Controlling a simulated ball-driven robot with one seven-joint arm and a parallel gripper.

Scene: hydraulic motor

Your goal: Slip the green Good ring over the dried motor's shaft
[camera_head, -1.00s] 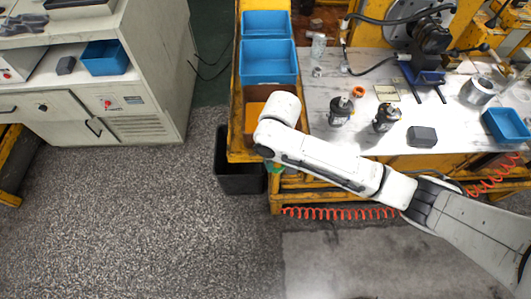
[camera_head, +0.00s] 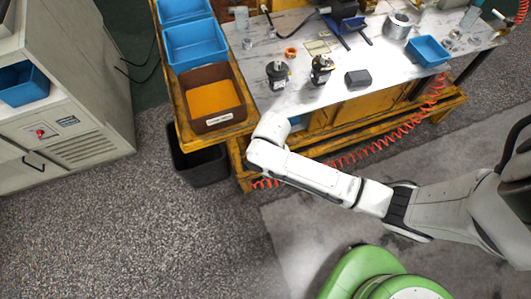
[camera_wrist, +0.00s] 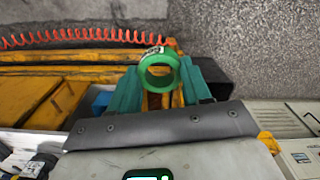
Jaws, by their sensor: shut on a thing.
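The green ring (camera_wrist: 146,64) is in the wrist view, held between the teal fingers of my gripper (camera_wrist: 159,76). A dark label with pale lettering shows on its upper rim, too small to read. In the head view my arm's end hangs at the front left corner of the workbench and hides the gripper and the ring. Two dark motors with upright shafts stand on the bench, a left motor (camera_head: 278,75) and a right motor (camera_head: 321,70). I cannot tell which one is dried. The ring is apart from both.
An orange ring (camera_head: 291,53), a dark grey block (camera_head: 358,78) and a blue bin (camera_head: 429,50) are on the white bench top (camera_head: 300,98). A brown box with an orange bottom (camera_head: 214,121) sits left of the motors. A black bin (camera_head: 203,169) stands on the floor below.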

